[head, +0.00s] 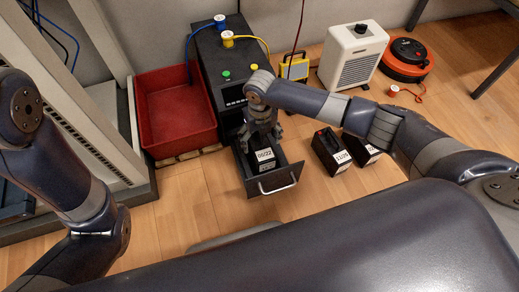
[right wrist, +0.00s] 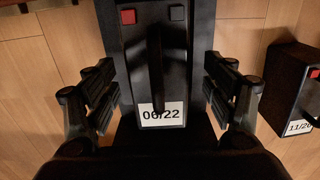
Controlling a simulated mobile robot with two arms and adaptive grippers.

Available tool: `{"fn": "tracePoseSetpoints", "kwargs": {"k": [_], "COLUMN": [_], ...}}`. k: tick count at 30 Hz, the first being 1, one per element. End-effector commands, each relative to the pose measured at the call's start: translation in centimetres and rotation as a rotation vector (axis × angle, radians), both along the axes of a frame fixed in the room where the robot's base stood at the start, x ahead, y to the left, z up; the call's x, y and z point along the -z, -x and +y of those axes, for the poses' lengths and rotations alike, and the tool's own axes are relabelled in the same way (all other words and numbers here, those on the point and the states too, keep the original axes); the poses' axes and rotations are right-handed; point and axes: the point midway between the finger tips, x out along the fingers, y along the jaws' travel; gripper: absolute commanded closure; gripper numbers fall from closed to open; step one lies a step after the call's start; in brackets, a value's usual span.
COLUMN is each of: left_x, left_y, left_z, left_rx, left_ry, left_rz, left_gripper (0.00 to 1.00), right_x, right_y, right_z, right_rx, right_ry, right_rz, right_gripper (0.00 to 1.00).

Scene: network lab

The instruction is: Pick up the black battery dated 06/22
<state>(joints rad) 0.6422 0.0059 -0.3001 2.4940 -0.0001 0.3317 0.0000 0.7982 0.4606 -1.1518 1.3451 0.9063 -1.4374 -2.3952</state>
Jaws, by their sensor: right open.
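The black battery dated 06/22 (head: 263,160) sits in the open drawer (head: 282,184) of a black cabinet, its white label facing up. In the right wrist view the battery (right wrist: 174,70) shows its label, a dark handle strip along its top and a red and a grey terminal at its far end. My right gripper (head: 262,138) is over the battery. In the right wrist view its open fingers (right wrist: 161,98) stand on both sides of the battery, with gaps visible between. My left arm is at the left, but its gripper is not in view.
Two other black batteries stand on the floor right of the drawer, one labelled 11/20 (head: 329,153). A red bin (head: 176,112) is left of the black cabinet (head: 216,62).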

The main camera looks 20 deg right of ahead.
Motion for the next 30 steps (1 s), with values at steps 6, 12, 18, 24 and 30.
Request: {"fn": "tracePoseSetpoints", "kwargs": {"k": [6, 12, 18, 24, 30], "left_x": [2.0, 3.5, 3.4, 3.4, 3.4], "left_y": [1.3, 1.3, 1.3, 1.3, 1.3], "left_z": [0.0, 0.0, -0.1, -0.1, -0.1], "left_rx": [-0.001, -0.001, -0.001, -0.001, -0.001], "left_ry": [-0.001, -0.001, -0.001, -0.002, -0.002], "left_rz": [-0.035, -0.034, -0.034, -0.035, -0.035], "left_gripper": [1.0, 1.0, 1.0, 1.0, 1.0], "right_x": [2.9, 4.7, 4.6, 4.6, 4.6], "right_y": [0.3, 0.3, 0.3, 0.3, 0.3], "right_z": [0.2, 0.2, 0.2, 0.2, 0.2], "right_rx": [0.001, 0.001, 0.001, 0.001, 0.001], "right_ry": [0.001, 0.001, 0.0, 0.001, 0.001], "right_rz": [0.001, 0.0, 0.0, 0.0, 0.0], "right_gripper": [0.23, 0.23, 0.23, 0.53, 0.98]}}
